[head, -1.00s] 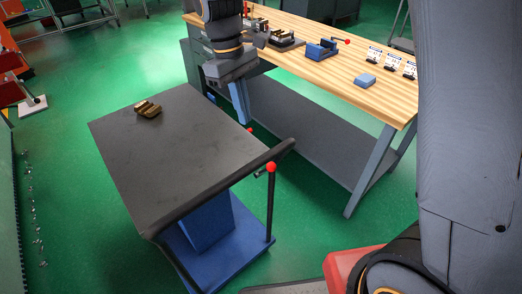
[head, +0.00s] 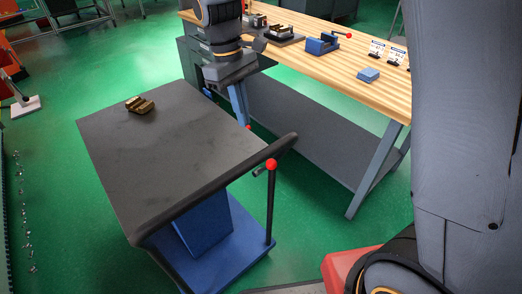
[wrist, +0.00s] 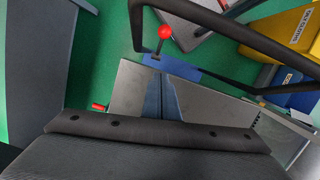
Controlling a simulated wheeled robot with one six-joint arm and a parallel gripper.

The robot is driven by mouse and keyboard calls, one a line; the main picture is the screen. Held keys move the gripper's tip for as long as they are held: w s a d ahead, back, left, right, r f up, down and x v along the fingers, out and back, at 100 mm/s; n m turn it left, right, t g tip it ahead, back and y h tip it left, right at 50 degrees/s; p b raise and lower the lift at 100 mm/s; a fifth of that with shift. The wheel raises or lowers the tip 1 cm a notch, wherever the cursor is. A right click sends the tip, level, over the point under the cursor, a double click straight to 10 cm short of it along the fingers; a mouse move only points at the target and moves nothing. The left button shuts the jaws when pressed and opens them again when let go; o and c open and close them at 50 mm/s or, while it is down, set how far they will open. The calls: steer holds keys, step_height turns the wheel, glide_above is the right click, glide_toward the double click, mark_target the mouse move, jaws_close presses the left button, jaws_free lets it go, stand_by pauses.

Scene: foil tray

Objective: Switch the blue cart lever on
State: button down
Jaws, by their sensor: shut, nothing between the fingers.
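The blue cart (head: 158,143) has a dark flat top, a black push handle and a blue base (head: 225,258). Its lever (head: 271,200) is a dark upright rod rising from the base near the handle, with a red ball on top. The lever's red ball also shows in the wrist view (wrist: 165,32), beyond my gripper and apart from it. My gripper (head: 231,72) hangs above the floor between the cart's far right side and the workbench. It is shut and empty.
A wooden workbench (head: 345,85) stands at the right, bearing a blue vise (head: 322,44), a blue block (head: 368,75) and cards. A small brass-coloured part (head: 139,105) lies on the cart top. A small red tip (wrist: 98,106) sticks out beside the cart.

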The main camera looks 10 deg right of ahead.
mark_target(271, 163)
steer(key=s+d+f+p, duration=0.4)
steer(key=f, duration=0.5)
steer(key=shift+f, duration=0.4)
steer(key=s+d, duration=0.1)
steer(key=s+d+f+p, duration=0.1)
steer(key=s, duration=0.1)
steer(key=shift+s+d+f, duration=0.15)
steer(key=shift+f, duration=0.1)
steer(key=shift+w+a+r+b, duration=0.15)
steer(key=shift+r+b, duration=0.1)
steer(key=shift+r, duration=1)
steer(key=shift+w+a+r+b, duration=0.15)
steer(key=shift+a+r+b, duration=0.05)
steer(key=shift+r, duration=1.1)
steer(key=shift+w+a+r+b, duration=0.15)
steer(key=shift+r+b, duration=0.1)
steer(key=shift+r, duration=1)
